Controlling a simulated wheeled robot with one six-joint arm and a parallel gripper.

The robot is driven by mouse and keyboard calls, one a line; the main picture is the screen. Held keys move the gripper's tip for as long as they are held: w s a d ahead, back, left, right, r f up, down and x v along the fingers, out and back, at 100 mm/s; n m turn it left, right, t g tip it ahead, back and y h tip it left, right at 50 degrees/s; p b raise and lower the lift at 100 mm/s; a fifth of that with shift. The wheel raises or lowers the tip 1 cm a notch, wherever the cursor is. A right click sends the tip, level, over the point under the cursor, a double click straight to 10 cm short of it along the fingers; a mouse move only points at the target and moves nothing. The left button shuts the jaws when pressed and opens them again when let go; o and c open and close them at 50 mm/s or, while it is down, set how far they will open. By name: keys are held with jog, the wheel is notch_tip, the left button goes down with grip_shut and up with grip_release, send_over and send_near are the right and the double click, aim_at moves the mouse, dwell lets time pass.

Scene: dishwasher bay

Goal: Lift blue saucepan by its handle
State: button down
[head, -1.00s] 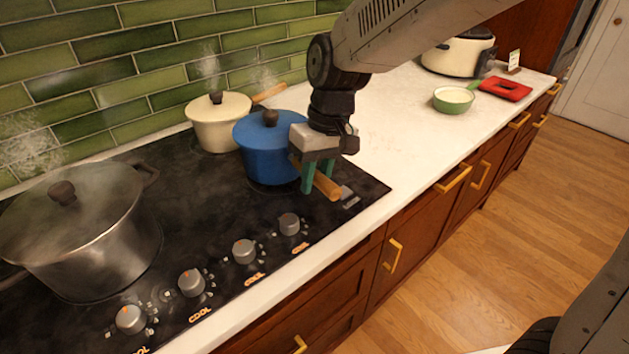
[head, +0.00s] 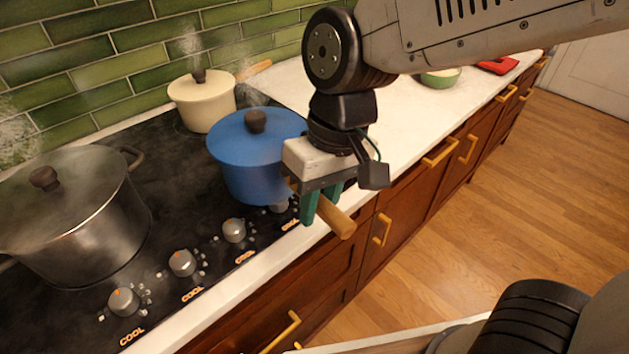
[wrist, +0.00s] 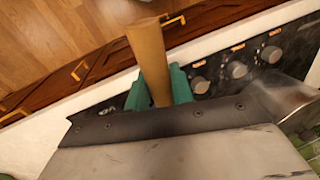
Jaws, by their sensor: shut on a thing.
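The blue saucepan (head: 245,170) has its lid on, with a dark knob, and looks level. It appears raised off the black hob near its front edge, though the gap under it is hard to judge. Its wooden handle (head: 337,219) points toward the front right, out past the counter edge. My gripper (head: 318,208) is shut on the handle with its teal fingers, close to the pan body. In the wrist view the handle (wrist: 148,55) runs between the two teal fingers (wrist: 160,90). The pan body is not seen clearly there.
A large steaming steel pot (head: 75,215) stands at the left of the hob. A cream saucepan (head: 203,103) steams behind the blue one. Control knobs (head: 183,263) line the front. The white counter (head: 410,120) to the right is mostly clear, with a green bowl (head: 441,78) farther back.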

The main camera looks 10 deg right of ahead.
jog(key=shift+s+r, duration=0.25)
jog(key=shift+s, duration=0.15)
jog(key=shift+r, duration=1.4)
